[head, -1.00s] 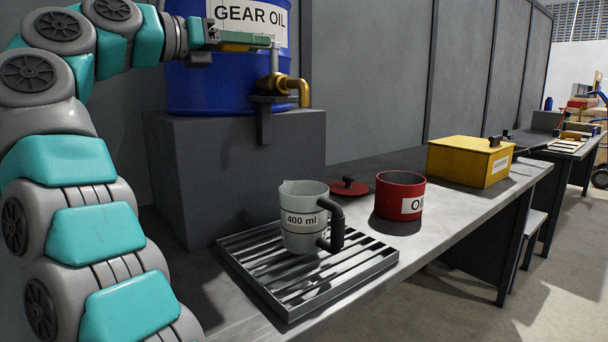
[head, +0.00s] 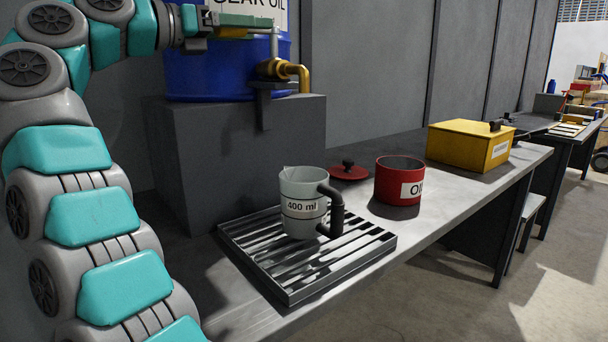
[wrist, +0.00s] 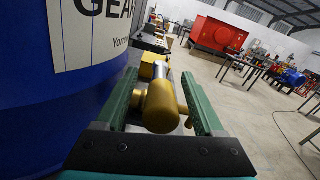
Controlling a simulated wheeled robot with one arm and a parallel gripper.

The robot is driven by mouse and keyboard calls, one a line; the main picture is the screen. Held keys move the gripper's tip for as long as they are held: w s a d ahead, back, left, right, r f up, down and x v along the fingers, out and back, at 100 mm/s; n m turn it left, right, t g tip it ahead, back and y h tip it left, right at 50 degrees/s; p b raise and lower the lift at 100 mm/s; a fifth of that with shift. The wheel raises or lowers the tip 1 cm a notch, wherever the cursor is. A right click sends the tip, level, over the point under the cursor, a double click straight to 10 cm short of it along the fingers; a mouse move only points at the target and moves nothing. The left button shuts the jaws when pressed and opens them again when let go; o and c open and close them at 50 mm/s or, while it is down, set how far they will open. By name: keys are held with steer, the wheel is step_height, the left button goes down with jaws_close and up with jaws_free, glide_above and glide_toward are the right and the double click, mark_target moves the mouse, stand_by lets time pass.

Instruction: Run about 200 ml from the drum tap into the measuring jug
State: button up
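The blue gear oil drum (head: 225,75) stands on a dark block, with a brass tap (head: 296,70) and its grey upright lever (head: 275,43) at the front. My gripper (head: 270,25) is at the lever's top. In the wrist view, its two green fingers (wrist: 160,75) are apart on either side of the brass tap (wrist: 160,108); contact with the lever is not clear. The grey measuring jug (head: 302,190), marked 400 ml, stands upright on the slatted drip tray (head: 345,262), below the tap. Its inside is mostly hidden. No oil stream shows.
A red open tin (head: 385,180) and a red lid (head: 348,172) lie right of the jug on the bench. A yellow box (head: 462,148) stands farther right. The dark block (head: 200,165) rises behind the tray. The bench front (head: 425,220) is clear.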

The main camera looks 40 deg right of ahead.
steer(key=shift+a, duration=0.15)
steer(key=a+p, duration=0.1)
steer(key=a, duration=0.5)
steer(key=shift+a, duration=0.35)
stand_by(0.4)
steer(key=shift+s, duration=0.1)
stand_by(0.3)
